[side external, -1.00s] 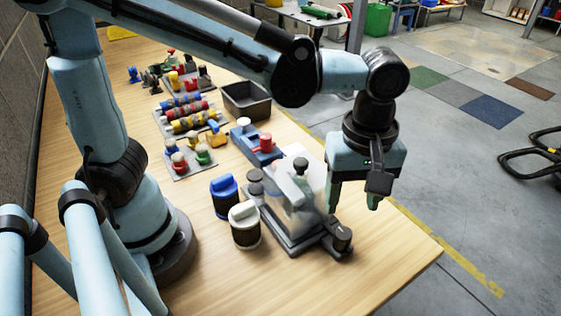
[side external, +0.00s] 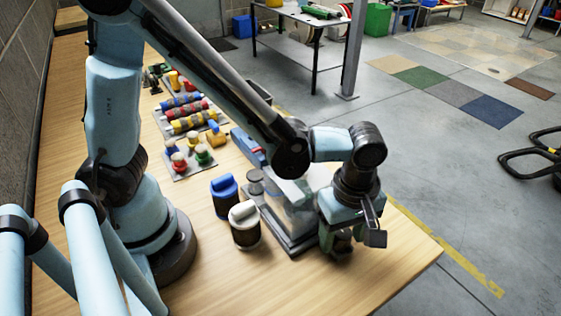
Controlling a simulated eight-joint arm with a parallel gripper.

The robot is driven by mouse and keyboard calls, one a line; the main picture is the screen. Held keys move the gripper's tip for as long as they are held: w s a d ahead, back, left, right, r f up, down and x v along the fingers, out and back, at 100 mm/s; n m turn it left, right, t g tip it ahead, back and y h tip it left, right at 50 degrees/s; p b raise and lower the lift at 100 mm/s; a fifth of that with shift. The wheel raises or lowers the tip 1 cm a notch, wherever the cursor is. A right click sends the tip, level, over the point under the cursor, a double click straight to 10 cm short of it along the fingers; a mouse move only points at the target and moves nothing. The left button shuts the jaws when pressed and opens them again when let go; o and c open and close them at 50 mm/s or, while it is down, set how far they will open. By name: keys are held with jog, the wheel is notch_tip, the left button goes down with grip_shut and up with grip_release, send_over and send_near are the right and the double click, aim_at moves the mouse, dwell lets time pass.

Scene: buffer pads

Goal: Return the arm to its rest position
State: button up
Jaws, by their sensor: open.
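My gripper (side external: 345,247) is at the right end of the grey fixture, low over the table near its front right edge. Its fingers point down and partly hide the fixture's right end. I see nothing held between them. My arm reaches across from the left, its elbow bent above the fixture. The fixture (side external: 297,245) has a clear cover (side external: 297,215) standing on it, partly hidden behind my arm.
A blue-topped jar (side external: 223,196) and a white-topped jar (side external: 244,225) stand left of the fixture. Behind them are a board of coloured knobs (side external: 188,158), striped rollers (side external: 186,113) and a blue block (side external: 247,147). The table's front (side external: 330,290) is bare.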

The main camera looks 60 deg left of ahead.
jog(key=shift+n, duration=1)
notch_tip(320, 180, up, 13)
jog(key=m, duration=0.3)
jog(key=shift+m, duration=0.4)
